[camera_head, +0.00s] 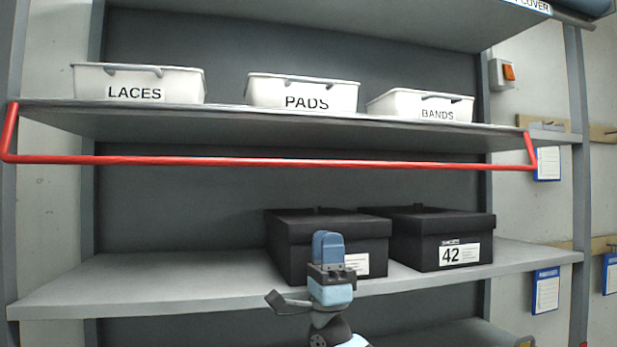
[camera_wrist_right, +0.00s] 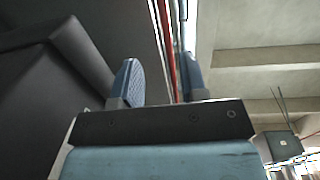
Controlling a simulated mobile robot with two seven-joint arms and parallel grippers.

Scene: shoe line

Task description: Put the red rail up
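The red rail (camera_head: 270,162) is a long thin bar with a short arm at each end. It hangs across the front of the upper shelf (camera_head: 240,117), below that shelf's edge. My right gripper (camera_head: 328,242) points up in front of the shoe boxes, below the rail and apart from it. In the right wrist view its two blue fingers (camera_wrist_right: 159,72) stand apart with nothing between them that I can see held. The rail (camera_wrist_right: 164,38) shows there as a red strip beyond the fingers. My left gripper is in neither view.
White bins marked LACES (camera_head: 137,83), PADS (camera_head: 302,92) and BANDS (camera_head: 420,105) stand on the upper shelf. Two black shoe boxes (camera_head: 320,228) (camera_head: 440,236) sit on the lower shelf (camera_head: 150,287), behind my right gripper. The lower shelf's left part is clear.

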